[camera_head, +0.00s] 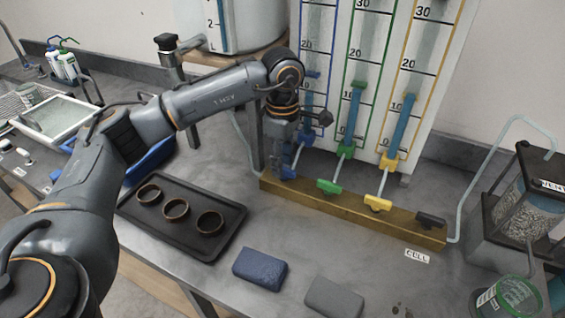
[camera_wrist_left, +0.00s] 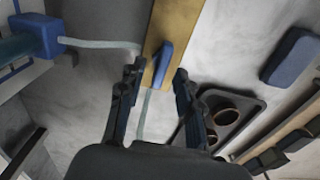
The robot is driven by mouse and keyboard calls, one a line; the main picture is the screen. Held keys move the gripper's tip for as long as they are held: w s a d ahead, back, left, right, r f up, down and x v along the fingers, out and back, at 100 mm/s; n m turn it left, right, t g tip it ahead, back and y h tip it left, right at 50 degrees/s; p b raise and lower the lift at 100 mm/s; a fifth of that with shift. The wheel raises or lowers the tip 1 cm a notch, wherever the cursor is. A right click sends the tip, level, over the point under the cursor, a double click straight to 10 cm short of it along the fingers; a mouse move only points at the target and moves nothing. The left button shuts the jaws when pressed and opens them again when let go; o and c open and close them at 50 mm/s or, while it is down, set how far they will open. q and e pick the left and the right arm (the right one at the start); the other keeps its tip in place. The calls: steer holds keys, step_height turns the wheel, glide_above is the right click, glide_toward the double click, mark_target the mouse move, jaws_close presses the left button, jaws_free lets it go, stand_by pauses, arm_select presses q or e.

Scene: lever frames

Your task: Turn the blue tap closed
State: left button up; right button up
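The blue tap (camera_wrist_left: 163,63) is a flat blue lever on a wooden bar (camera_wrist_left: 178,25); in the left wrist view it lies roughly along the bar's length. In the head view it is mostly hidden by my left gripper. My left gripper (camera_head: 284,164) points down at the bar's left end. In the left wrist view the left gripper (camera_wrist_left: 157,72) is open, with one dark finger on each side of the tap lever. I cannot tell whether either finger touches it. A blue block (camera_wrist_left: 37,37) with a pale tube sits beside the bar. My right gripper is out of view.
Green (camera_head: 328,186), yellow (camera_head: 378,202) and dark (camera_head: 430,219) taps follow along the bar. A gauge panel (camera_head: 340,50) stands behind. A black tray (camera_head: 180,236) with three rings, a blue block (camera_head: 260,268) and a grey block (camera_head: 335,297) lie in front.

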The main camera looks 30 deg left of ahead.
arm_select(q)
step_height(320, 180, up, 11)
stand_by(0.3)
stand_by(0.4)
